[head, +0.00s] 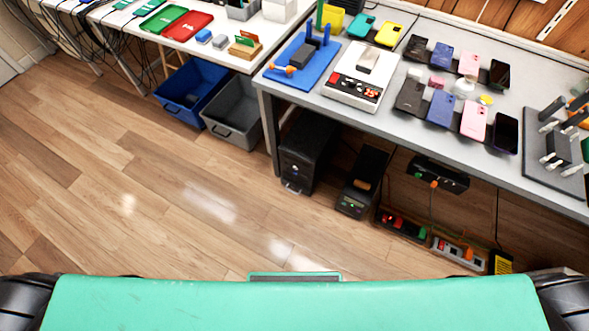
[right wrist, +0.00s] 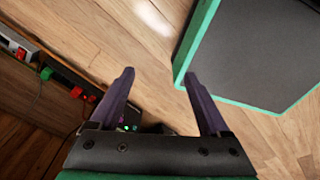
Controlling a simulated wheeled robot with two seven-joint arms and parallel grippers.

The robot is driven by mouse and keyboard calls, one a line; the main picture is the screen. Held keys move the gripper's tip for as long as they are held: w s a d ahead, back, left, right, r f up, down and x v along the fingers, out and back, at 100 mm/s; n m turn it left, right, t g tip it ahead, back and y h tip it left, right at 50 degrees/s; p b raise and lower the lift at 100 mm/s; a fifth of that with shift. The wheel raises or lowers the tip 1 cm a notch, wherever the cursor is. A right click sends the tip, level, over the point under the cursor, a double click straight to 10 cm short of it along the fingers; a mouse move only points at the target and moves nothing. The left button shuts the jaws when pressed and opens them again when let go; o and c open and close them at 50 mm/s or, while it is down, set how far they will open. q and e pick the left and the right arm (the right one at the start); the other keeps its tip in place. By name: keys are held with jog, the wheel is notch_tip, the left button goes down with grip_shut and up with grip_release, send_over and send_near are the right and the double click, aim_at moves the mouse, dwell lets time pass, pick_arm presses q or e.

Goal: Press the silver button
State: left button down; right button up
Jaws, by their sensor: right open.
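A white device (head: 358,77) with a dark front panel, red digits and small buttons stands on the grey table (head: 310,97) at the upper right of the head view. I cannot make out which part is a silver button; the panel details are too small. My right gripper (right wrist: 159,75) shows in the right wrist view, open and empty over the wood floor, far from the table top. My left gripper is not in view; only dark parts of my arms show at the head view's bottom corners.
Several phones (head: 473,118) lie right of the device; a blue fixture (head: 292,85) stands left. Blue (head: 187,93) and grey (head: 231,112) bins, a black computer tower (head: 303,155) and power strips (head: 402,223) are below. Open floor (head: 150,200) lies between me and the tables.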

grip_shut()
dwell(1.4)
